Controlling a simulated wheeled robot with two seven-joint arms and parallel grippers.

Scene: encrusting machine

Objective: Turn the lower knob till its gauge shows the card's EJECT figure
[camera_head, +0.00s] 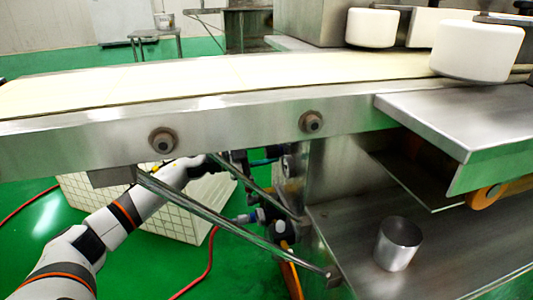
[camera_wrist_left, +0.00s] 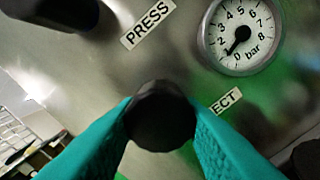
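In the left wrist view, the two teal fingers of my left gripper (camera_wrist_left: 161,125) lie against both sides of a dark round knob (camera_wrist_left: 160,108), shut on it. A label partly hidden by a finger reads "ECT" (camera_wrist_left: 226,101) beside this knob. A round white gauge (camera_wrist_left: 241,35) in bar sits above right; its dark needle points down-left, near the low end of the scale. Another dark knob (camera_wrist_left: 62,10) is at the upper left, near a "PRESS" label (camera_wrist_left: 148,24). In the head view, my left gripper is mostly hidden under the conveyor. The card and my right gripper are not seen.
The conveyor (camera_head: 230,113) runs over my left arm. Diagonal metal struts (camera_head: 235,225) cross in front of it. A metal cup (camera_head: 398,243) stands on the lower steel shelf at the right. A white gridded crate (camera_head: 180,215) and a red hose (camera_head: 205,268) are on the green floor.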

